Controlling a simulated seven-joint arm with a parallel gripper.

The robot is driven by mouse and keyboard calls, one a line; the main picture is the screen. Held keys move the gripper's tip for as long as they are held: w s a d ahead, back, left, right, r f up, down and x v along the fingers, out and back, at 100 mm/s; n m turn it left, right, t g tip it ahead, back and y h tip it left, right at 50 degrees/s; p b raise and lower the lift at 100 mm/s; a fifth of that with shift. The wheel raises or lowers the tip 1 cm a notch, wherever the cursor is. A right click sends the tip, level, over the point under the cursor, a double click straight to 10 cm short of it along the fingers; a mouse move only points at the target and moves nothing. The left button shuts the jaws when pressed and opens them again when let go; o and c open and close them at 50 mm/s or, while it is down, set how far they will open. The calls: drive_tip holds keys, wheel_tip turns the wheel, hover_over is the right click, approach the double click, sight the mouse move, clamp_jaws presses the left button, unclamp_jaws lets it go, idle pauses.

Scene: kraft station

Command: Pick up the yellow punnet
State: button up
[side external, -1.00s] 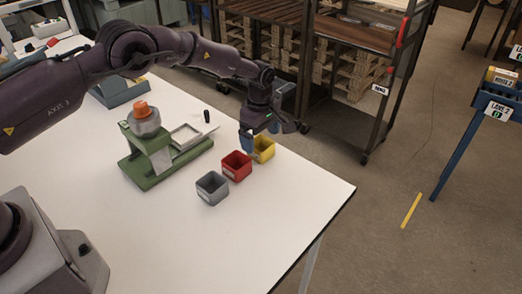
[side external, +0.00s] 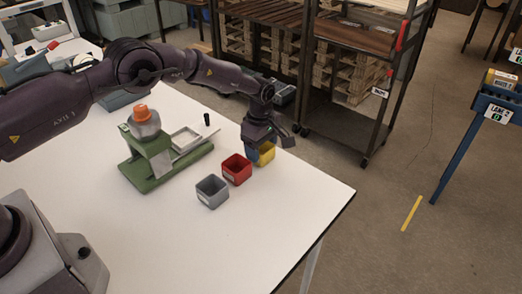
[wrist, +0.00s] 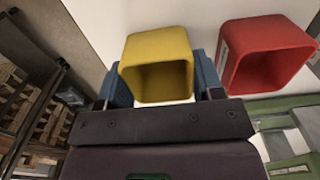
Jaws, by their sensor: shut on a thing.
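The yellow punnet (side external: 268,155) is an open, square tub at the far right end of a row of three on the white table. It also shows in the wrist view (wrist: 157,45), upper middle, between the blue fingers. My gripper (side external: 262,142) has come down over it and is shut on it, with one finger on each side (wrist: 160,82). The punnet looks upright and seems to rest on the table. My gripper partly hides it in the side view.
A red punnet (side external: 236,169) stands close beside the yellow one, and a grey punnet (side external: 212,191) is nearer. The table edge lies to the right. A shelf rack (side external: 355,95) stands behind.

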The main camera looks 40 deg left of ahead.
drive_tip(key=shift+r, duration=0.45)
wheel_tip(320, 180, up, 3)
drive_tip(key=shift+f, duration=0.2)
drive_tip(key=s+a+r, duration=0.2)
drive_tip(key=s+r, duration=0.7)
drive_tip(key=s, duration=0.5)
drive_tip(key=w+a+f, duration=0.1)
drive_tip(key=w+a, duration=0.1)
drive_tip(key=a, duration=0.6)
drive_tip(key=w+a+f, duration=0.1)
drive_tip(key=a+f, duration=0.1)
drive_tip(key=a, duration=0.7)
drive_tip(key=shift+d+f, duration=0.15)
drive_tip(key=shift+f, duration=1)
drive_tip(key=shift+d+f, duration=0.15)
drive_tip(key=shift+f, duration=1)
drive_tip(key=shift+f, duration=0.7)
